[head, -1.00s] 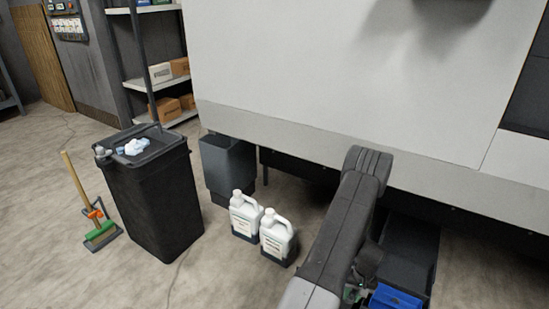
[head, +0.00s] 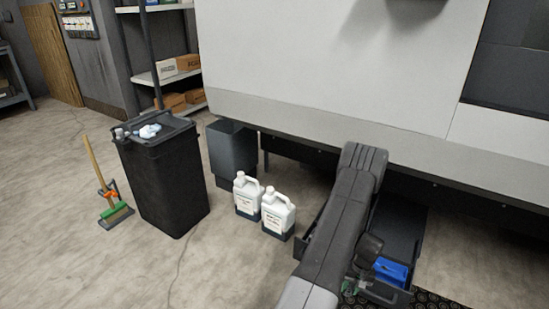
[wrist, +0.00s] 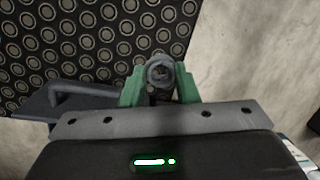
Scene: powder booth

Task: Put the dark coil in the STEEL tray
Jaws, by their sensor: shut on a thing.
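My gripper (wrist: 159,78) has two green fingers and is shut on a small dark grey coil (wrist: 160,68), seen as a ring between the fingertips in the wrist view. The coil is over or near the edge of a black mat (wrist: 95,38); its height above it is unclear. In the head view my own arm hides the coil and most of the gripper; only a bit of green shows low in the picture. I cannot pick out a steel tray for certain in either view.
A dark open drawer (head: 402,225) with a blue bin (head: 389,270) sits under the white machine (head: 330,60).

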